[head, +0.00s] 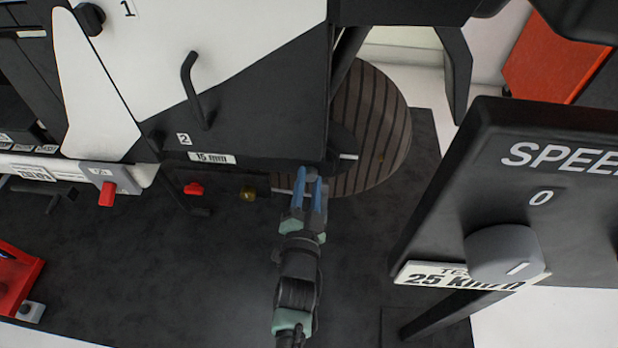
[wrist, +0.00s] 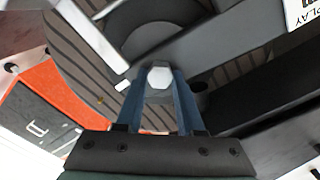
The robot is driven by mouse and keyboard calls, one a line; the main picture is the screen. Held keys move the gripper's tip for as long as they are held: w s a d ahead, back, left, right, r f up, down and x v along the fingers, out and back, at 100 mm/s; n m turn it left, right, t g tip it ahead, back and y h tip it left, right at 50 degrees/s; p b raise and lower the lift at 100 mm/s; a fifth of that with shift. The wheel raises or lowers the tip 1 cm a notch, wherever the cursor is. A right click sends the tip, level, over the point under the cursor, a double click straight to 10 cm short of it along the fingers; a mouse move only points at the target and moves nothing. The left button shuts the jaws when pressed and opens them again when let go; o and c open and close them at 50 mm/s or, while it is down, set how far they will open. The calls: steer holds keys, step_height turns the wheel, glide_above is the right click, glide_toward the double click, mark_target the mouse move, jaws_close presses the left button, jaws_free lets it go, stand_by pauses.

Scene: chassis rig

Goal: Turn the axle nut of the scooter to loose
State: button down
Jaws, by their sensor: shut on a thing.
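The axle nut (wrist: 158,77) is a light grey hexagon at the wheel hub, seen nearly end-on in the wrist view. The blue fingers of my gripper (wrist: 158,88) are shut on it, one on each side. In the head view my gripper (head: 308,187) reaches up to the lower edge of the scooter's dark body (head: 265,155), in front of the striped wheel (head: 385,130). The nut is hidden there by the fingers. I cannot tell how far the nut is turned.
A speed panel (head: 560,215) with a grey knob (head: 502,253) stands close on the right. A red knob (head: 193,188) and a brass-coloured piece (head: 248,193) sit left of my gripper. A red box (head: 18,278) is at the far left. The dark floor mat (head: 160,270) looks clear.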

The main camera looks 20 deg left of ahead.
steer(key=shift+n+p, duration=0.4)
steer(key=shift+n, duration=0.6)
steer(key=shift+f, duration=0.1)
steer(key=c, duration=0.5)
jaws_free()
steer(key=p+v, duration=0.5)
steer(key=v, duration=0.8)
